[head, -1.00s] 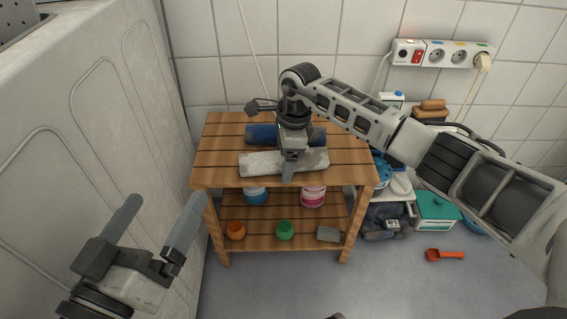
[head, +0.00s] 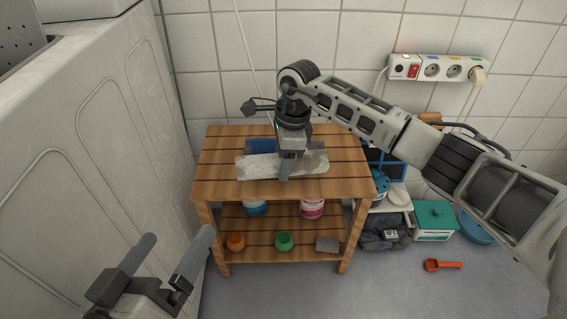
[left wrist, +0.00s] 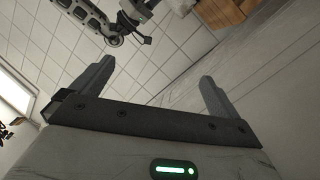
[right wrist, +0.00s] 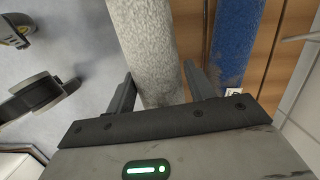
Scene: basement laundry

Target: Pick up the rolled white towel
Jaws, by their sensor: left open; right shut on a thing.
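The rolled white towel (head: 256,167) is a pale, speckled roll lying crosswise over the slatted wooden table (head: 215,185). My right gripper (head: 290,163) comes down from above and is shut around the middle of the roll. In the right wrist view the towel (right wrist: 146,35) runs between the two fingers (right wrist: 158,82). The roll looks level and a little above the tabletop, though the gap is hard to judge. My left gripper (head: 178,240) is open and empty at the lower left, apart from the table; its fingers also show in the left wrist view (left wrist: 156,80).
A blue roll (head: 260,146) lies behind the white towel, partly hidden. The lower shelf holds an orange pot (head: 236,241), a green pot (head: 285,241) and a grey block (head: 327,244). A white appliance (head: 95,130) stands left. A red scoop (head: 443,265) lies on the floor.

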